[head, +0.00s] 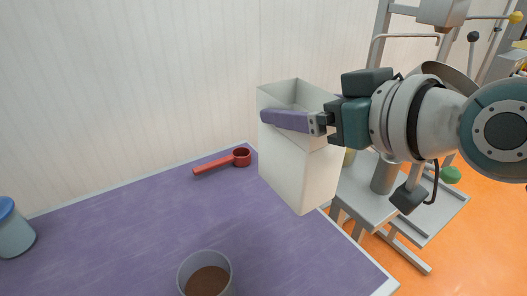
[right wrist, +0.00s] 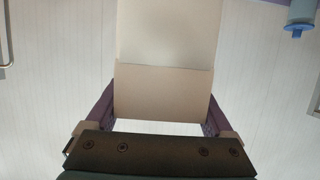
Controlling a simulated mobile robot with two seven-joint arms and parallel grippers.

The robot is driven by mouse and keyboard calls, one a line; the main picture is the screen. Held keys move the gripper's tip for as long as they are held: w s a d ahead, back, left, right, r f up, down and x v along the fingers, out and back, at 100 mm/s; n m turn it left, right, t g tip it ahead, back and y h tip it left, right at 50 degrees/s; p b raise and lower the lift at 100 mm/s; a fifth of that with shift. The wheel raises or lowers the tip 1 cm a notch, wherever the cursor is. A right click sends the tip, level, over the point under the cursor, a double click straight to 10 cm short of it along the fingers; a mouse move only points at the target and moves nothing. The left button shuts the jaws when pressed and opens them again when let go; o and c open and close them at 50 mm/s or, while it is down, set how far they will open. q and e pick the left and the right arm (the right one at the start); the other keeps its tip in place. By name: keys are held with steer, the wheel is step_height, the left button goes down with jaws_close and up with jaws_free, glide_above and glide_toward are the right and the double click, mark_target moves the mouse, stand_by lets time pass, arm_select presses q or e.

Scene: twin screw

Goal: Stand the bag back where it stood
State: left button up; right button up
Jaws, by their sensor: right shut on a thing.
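The bag (head: 300,172) is a tall white, open-topped box shape, upright at the table's right edge in the head view. My right gripper (head: 298,122) has its purple fingers on either side of the bag's upper part and is shut on it. In the right wrist view the bag (right wrist: 164,60) fills the middle between the two fingers (right wrist: 160,118). Whether the bag's base touches the table cannot be told. My left gripper is not in view.
A purple table (head: 110,225) has a red scoop (head: 225,161) near the wall. A cup with brown contents (head: 206,276) is at the front, and a blue-lidded jar (head: 12,228) at the far left. Grey equipment (head: 440,205) stands right of the table. The table's middle is clear.

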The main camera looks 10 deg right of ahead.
mark_target(296, 181)
step_height(296, 181, down, 12)
steer(key=b, duration=0.3)
steer(key=shift+f, duration=0.15)
steer(key=shift+f+b, duration=0.9)
steer(key=shift+f, duration=1.15)
steer(key=o, duration=1.3)
